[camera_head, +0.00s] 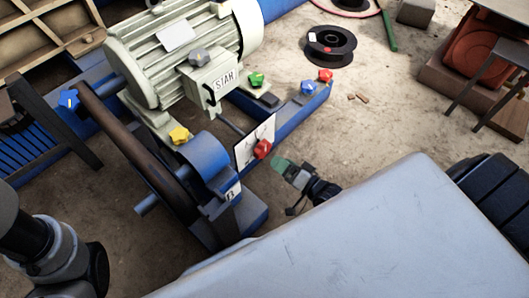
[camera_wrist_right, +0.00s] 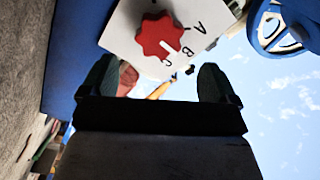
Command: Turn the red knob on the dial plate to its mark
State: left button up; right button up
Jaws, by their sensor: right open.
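The red knob (camera_head: 262,149) sits on the white dial plate (camera_head: 241,156), which stands upright at the side of the machine's blue frame. In the right wrist view the lobed red knob (camera_wrist_right: 157,34) has a white pointer line towards the lower right, near the letters B and C. The dial plate (camera_wrist_right: 124,27) also bears an A. My right gripper (camera_head: 283,165) is just right of the knob in the head view, apart from it. In the wrist view its two fingers (camera_wrist_right: 158,82) are spread, with nothing between them. My left gripper is out of view; only my left arm shows.
The grey-green motor (camera_head: 165,55) stands behind the plate. Yellow (camera_head: 180,135), green (camera_head: 257,79), blue (camera_head: 308,87) and another red knob (camera_head: 326,75) sit around it. A dark belt (camera_head: 135,145) runs at left. A black spool (camera_head: 331,46) lies on the floor.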

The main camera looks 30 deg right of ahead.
aim_at(266, 151)
jog(key=b+x, duration=0.2)
jog(key=x, duration=0.4)
jog(key=shift+w+a+f+b, duration=0.1)
jog(key=shift+w+f+b, duration=0.1)
jog(key=shift+b, duration=0.2)
jog(key=shift+w+a+r, duration=0.2)
jog(key=shift+w+a, duration=0.05)
jog(key=shift+w, duration=0.4)
jog(key=shift+c, duration=0.3)
jog(key=c, duration=0.9)
jog(key=shift+o, duration=0.2)
